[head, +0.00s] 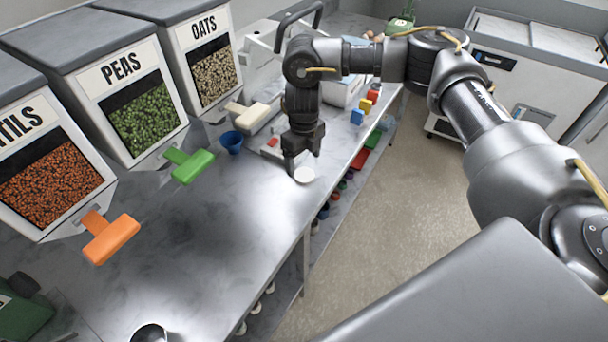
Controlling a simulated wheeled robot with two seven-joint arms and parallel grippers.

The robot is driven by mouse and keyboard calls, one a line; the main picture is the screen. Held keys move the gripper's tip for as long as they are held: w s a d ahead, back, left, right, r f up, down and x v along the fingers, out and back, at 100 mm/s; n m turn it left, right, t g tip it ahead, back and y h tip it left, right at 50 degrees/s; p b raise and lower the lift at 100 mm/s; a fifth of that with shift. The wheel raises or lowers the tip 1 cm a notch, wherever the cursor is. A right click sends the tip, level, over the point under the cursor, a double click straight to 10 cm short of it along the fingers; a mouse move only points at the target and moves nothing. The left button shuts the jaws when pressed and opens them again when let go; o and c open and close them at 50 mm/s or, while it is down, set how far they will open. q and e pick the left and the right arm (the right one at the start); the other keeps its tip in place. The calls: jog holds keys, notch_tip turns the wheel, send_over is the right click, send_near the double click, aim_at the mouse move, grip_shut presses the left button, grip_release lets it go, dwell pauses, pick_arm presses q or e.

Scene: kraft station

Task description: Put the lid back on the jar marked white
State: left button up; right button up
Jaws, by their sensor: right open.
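A small round white disc (304,175), which looks like a lid, lies on the metal counter (250,210) close to its right edge. My right gripper (304,161) points down just behind and above it, with its fingers apart. I cannot tell whether a fingertip touches the disc. No label reading white is legible, and I cannot make out an open jar. Several small containers with coloured tops (324,211) stand on a shelf below the counter edge, partly hidden. My left gripper is not in this view.
The front counter is mostly clear.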

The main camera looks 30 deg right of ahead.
aim_at(304, 174)
jog(key=shift+f, duration=0.1)
notch_tip(304, 174, down, 5)
jog(key=shift+w+d+f+p, duration=0.1)
jog(key=shift+d+p, duration=0.05)
jog(key=shift+p, duration=0.45)
jog(key=shift+c, duration=0.4)
jog(key=c, duration=1)
